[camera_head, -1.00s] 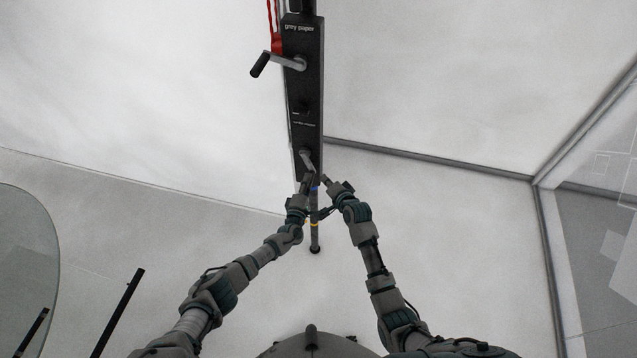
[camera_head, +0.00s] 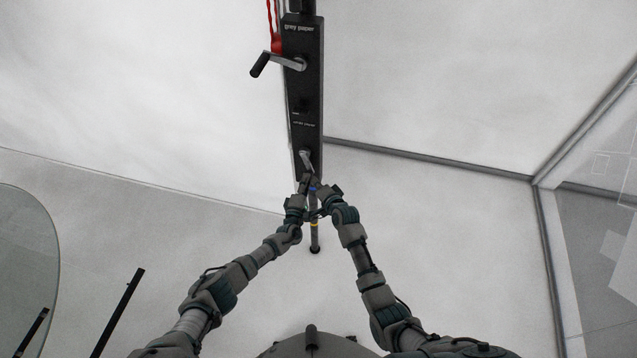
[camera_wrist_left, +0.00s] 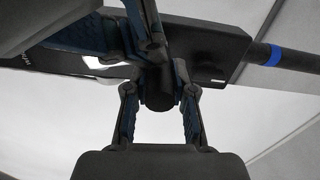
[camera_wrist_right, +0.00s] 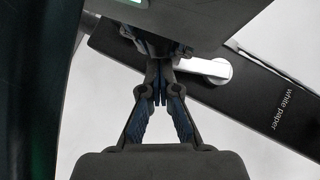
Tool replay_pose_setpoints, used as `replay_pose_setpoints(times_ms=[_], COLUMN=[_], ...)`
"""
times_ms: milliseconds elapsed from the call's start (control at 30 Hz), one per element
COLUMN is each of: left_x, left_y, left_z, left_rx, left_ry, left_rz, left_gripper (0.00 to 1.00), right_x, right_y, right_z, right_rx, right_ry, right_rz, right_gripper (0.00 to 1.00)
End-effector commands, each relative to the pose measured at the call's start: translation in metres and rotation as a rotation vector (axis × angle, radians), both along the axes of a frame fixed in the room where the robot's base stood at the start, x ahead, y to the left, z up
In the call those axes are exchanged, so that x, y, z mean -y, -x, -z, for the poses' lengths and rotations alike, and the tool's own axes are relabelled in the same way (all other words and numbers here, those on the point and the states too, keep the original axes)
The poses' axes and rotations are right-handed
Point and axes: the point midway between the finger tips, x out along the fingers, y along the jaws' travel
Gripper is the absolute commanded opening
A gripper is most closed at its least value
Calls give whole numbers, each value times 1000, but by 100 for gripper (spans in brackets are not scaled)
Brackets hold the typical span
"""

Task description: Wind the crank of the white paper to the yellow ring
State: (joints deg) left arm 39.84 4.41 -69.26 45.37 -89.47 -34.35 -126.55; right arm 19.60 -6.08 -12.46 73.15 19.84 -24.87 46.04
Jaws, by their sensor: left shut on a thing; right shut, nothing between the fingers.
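The white paper crank (camera_head: 306,159) is on the lower end of the black panel (camera_head: 309,138). Its silver arm points toward the pole, and my left gripper hides its handle in the head view. My left gripper (camera_head: 304,181) is shut on the black crank handle (camera_wrist_left: 158,97). My right gripper (camera_head: 325,191) is close beside it on the right, shut and empty; its fingertips meet in the right wrist view (camera_wrist_right: 161,88). The silver crank arm (camera_wrist_right: 208,68) and "white paper" label also show there. The yellow ring (camera_head: 314,223) is on the pole below the grippers.
A blue ring (camera_head: 313,187) is higher on the pole and also shows in the left wrist view (camera_wrist_left: 276,55). The grey paper crank (camera_head: 279,62) sticks out left, higher on the panel, beside a red part (camera_head: 275,30). Room at both sides is free.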

Motion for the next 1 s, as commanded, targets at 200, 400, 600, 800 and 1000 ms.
replay_pose_setpoints(times_ms=[200,400,600,800,1000], left_x=[7,8,7,1,-7], left_y=[7,6,7,24,56], left_z=[8,3,1,3,7], left_rx=[-14,-6,-3,-5,-9], left_ry=[-1,2,5,6,3], left_rz=[16,16,12,12,21], left_gripper=[50,50,50,50,50], right_x=[-5,-6,-6,-6,1], right_y=[3,4,5,5,2], right_z=[5,4,4,4,2], right_rx=[-10,-12,-12,-11,-3], right_ry=[0,-1,-2,-1,9], right_rz=[-7,-9,-10,-10,3], right_gripper=[0,0,0,0,0])
